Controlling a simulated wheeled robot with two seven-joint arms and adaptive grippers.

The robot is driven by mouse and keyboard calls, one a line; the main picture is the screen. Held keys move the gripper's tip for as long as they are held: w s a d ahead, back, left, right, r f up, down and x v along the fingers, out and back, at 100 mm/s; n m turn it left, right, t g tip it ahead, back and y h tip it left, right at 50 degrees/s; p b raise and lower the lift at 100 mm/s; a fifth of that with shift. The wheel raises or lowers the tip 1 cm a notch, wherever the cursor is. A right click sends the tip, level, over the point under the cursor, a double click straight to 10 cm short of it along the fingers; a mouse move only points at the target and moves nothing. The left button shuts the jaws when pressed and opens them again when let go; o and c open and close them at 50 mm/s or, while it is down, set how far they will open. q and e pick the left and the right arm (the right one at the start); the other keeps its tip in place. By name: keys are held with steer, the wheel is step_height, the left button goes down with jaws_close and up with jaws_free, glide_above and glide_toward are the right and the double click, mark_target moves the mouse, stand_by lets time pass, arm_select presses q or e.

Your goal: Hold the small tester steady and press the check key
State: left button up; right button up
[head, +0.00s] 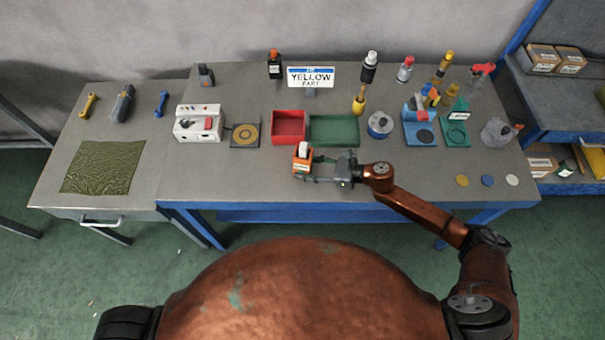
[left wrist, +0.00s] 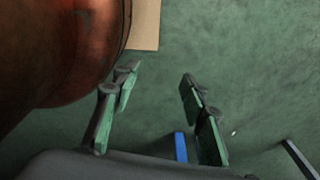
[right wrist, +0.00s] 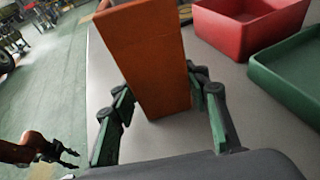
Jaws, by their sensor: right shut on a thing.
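The small tester (head: 303,160) is an orange block with a white part on top, near the table's front edge, left of my right gripper (head: 312,168). The right gripper is shut on it. In the right wrist view, the tester's plain orange face (right wrist: 146,60) stands between the fingers (right wrist: 160,92), slightly tilted in the picture. I cannot make out the check key. My left gripper (left wrist: 160,78) is open and empty over the green floor, away from the table top. It also shows small in the right wrist view (right wrist: 70,158).
Behind the tester are a red tray (head: 288,138) and a green tray (head: 334,142). A white device with a red part (head: 198,124) stands left. A green mat (head: 102,166) lies far left. Coloured discs (head: 487,181) lie at front right.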

arm_select(q)
steer(key=shift+c, duration=0.4)
jaws_close()
stand_by(1.4)
